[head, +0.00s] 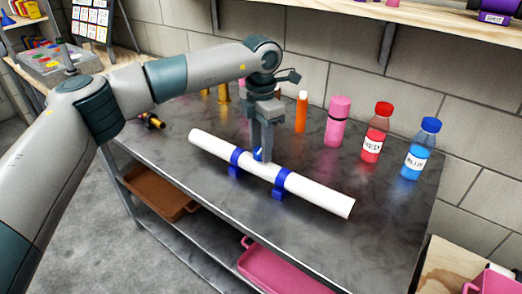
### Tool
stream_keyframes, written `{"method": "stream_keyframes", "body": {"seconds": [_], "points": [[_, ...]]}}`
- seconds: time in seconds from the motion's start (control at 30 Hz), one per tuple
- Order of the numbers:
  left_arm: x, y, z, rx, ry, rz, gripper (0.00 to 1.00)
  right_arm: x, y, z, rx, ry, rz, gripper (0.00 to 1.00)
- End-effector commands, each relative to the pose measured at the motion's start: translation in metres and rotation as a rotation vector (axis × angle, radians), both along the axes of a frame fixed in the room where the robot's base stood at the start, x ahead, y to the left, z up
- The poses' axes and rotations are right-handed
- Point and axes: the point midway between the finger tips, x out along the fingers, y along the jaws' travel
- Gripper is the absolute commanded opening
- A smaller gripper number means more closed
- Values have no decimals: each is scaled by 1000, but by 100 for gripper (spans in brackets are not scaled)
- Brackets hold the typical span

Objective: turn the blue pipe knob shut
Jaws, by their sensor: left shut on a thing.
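A white pipe (315,193) lies slantwise on the dark metal table, held by two blue clamps (281,182). A small blue knob (257,154) shows on top of the pipe between the clamps. My left gripper (261,156) points straight down over it and is shut on the knob. The fingers hide most of the knob, so I cannot tell how it is turned. My right gripper is not in view.
Behind the pipe stand an orange tube (301,112), a pink bottle (337,122), a red bottle (375,133) and a blue bottle (421,148). A yellow-black tool (151,121) lies at the left. The table (385,225) is bare at the front right. A wooden shelf (430,22) overhangs the back.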

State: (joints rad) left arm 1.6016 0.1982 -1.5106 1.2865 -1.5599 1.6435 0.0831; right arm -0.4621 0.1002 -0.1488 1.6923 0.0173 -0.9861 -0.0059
Motion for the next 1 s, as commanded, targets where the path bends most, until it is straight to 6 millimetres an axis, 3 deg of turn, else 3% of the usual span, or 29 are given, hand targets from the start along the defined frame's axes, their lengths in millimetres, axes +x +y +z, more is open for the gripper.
{"method": "stream_keyframes", "body": {"seconds": [0.3, 0.77, 0.8, 0.87, 1.0], "points": [[0, 0, 1, -1, -2, -136, 11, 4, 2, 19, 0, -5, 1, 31], [0, 0, 1, -1, -2, -158, 11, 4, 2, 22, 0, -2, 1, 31], [0, 0, 1, -1, -2, -158, 36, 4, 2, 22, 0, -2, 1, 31], [0, 0, 1, -1, -2, -157, 50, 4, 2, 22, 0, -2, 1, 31], [0, 0, 1, 0, -1, -157, 52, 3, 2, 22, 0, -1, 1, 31]]}}
